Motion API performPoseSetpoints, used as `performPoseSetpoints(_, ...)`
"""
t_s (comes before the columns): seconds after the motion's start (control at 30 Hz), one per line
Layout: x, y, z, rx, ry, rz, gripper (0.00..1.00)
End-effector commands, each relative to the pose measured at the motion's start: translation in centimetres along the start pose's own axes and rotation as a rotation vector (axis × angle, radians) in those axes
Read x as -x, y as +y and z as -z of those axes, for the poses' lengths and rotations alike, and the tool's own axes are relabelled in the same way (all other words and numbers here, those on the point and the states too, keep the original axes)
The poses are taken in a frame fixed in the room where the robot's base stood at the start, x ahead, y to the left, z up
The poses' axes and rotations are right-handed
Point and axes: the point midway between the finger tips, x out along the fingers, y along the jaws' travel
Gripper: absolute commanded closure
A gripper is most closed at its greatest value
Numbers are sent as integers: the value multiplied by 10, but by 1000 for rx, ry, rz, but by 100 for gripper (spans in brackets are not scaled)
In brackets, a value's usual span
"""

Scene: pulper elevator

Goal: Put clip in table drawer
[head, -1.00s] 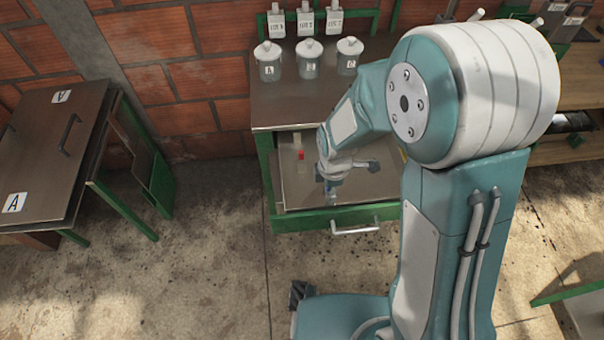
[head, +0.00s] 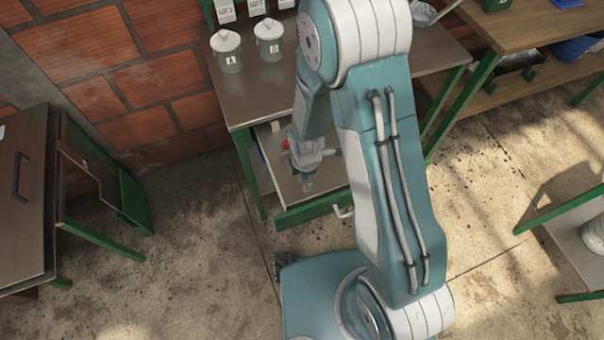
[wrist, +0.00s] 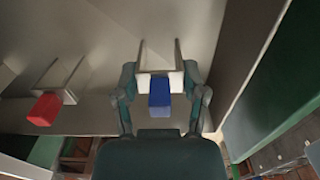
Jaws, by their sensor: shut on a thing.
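The open table drawer (head: 274,150) has a green front and sits under the metal-topped table. My gripper (head: 307,185) is low over the drawer, inside its outline in the head view. In the wrist view my gripper (wrist: 160,85) is shut on a clip with a blue block (wrist: 160,98) and two thin prongs. A similar clip with a red block (wrist: 45,108) lies to the left in the wrist view; its red end (head: 286,144) shows at the drawer's left side in the head view. I cannot tell whether the blue clip touches the drawer floor.
White-lidded jars (head: 227,52) stand on the tabletop (head: 225,95). A wooden bench (head: 545,25) is at the upper right. Concrete floor is open around my base.

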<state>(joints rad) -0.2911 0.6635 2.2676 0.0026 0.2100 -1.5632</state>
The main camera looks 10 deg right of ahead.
Motion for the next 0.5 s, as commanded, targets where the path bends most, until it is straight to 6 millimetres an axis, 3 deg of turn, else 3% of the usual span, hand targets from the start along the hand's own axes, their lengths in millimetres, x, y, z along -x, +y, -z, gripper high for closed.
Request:
performPoseSetpoints(0.2, -2, 0, 0, -1, 0, 1, 84)
performPoseSetpoints(0.23, -1, 0, 0, -1, 0, 0, 31)
performPoseSetpoints(0.3, -1, 0, 1, 0, -1, 0, 10)
performPoseSetpoints(0.5, -2, 1, 2, 0, -2, 1, 10)
